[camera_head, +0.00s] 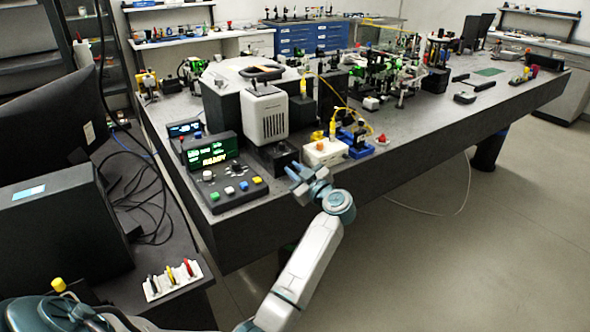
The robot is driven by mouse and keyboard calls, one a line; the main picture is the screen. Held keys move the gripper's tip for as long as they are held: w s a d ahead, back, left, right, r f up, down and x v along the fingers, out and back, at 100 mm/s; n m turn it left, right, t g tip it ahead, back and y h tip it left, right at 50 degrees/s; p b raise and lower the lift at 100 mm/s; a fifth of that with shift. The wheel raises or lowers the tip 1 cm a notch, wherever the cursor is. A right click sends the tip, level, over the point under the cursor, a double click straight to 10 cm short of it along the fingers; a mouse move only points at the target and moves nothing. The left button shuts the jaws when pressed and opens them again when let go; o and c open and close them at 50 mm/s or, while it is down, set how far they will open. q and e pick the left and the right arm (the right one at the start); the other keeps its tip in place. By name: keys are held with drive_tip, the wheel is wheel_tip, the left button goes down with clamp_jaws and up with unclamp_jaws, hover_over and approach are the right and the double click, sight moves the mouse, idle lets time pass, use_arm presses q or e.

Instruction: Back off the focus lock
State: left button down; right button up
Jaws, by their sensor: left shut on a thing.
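My left gripper (294,171) reaches in from below. Its fingers are at the front of the black base block (277,156) below the grey-white upright unit (265,115). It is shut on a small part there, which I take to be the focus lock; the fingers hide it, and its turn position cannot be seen. Left of it stand a control box with a green lit display (210,151) and a button panel (228,187) with a knob and coloured buttons. My right gripper is not in view.
A white box (323,152) with yellow cable and a blue-based mount (357,145) stand close right of the gripper. Optics crowd the back of the dark bench (440,119). A dark monitor (52,125) and a holder with coloured leads (172,279) are left. Floor at right is clear.

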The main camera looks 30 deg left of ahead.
use_arm(q)
drive_tip(key=n+p, duration=0.1)
drive_tip(key=n, duration=0.1)
drive_tip(key=shift+n, duration=2.6)
drive_tip(key=shift+f+n, duration=0.1)
drive_tip(key=shift+n, duration=0.8)
drive_tip(key=n+b, duration=0.3)
drive_tip(key=n, duration=0.2)
drive_tip(key=shift+f, duration=0.15)
drive_tip(key=n+b, duration=0.3)
drive_tip(key=n, duration=0.2)
drive_tip(key=shift+f, duration=0.15)
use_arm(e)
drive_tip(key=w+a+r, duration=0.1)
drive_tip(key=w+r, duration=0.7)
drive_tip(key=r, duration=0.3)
use_arm(q)
drive_tip(key=n+b, duration=0.3)
drive_tip(key=shift+n+b, duration=1.15)
drive_tip(key=shift+n, duration=0.05)
drive_tip(key=shift+r, duration=0.2)
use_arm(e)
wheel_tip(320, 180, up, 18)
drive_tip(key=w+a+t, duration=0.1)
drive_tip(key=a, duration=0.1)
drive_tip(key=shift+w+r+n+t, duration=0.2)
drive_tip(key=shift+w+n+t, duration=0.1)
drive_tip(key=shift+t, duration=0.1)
